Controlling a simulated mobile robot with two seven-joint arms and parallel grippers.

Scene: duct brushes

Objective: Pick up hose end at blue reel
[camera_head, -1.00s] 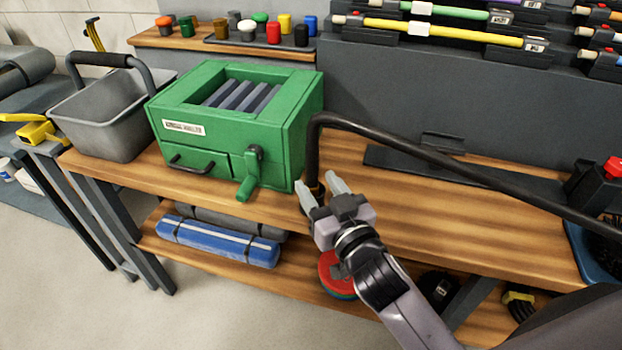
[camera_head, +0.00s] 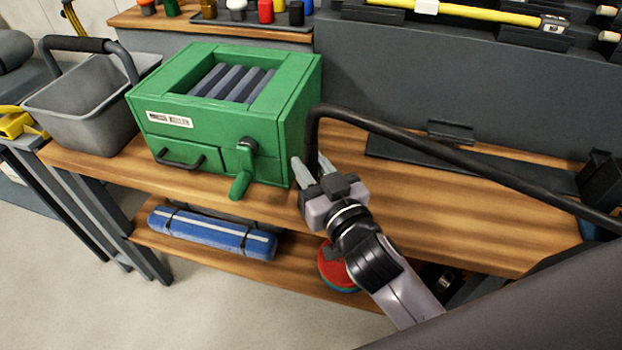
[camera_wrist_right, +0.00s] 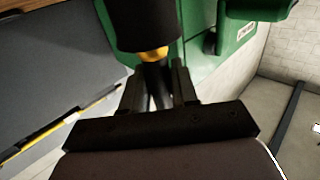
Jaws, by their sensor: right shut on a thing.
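The black hose (camera_head: 420,146) runs in from the right, bends down above the bench and ends at my right gripper (camera_head: 309,167). In the right wrist view the hose's thick black end (camera_wrist_right: 146,22) has a brass-coloured ring (camera_wrist_right: 152,54). The fingers of my right gripper (camera_wrist_right: 158,88) are shut on the hose end just past that ring. The hose end is largely hidden by the gripper in the head view. Only a sliver of the blue reel (camera_head: 588,231) shows at the right, behind the hose. My left gripper is not in view.
A green crank box (camera_head: 290,122) stands close to the left of my right gripper. A grey bucket (camera_head: 92,118) is further left. A blue roll (camera_head: 205,233) and a red disc (camera_head: 333,268) lie on the lower shelf.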

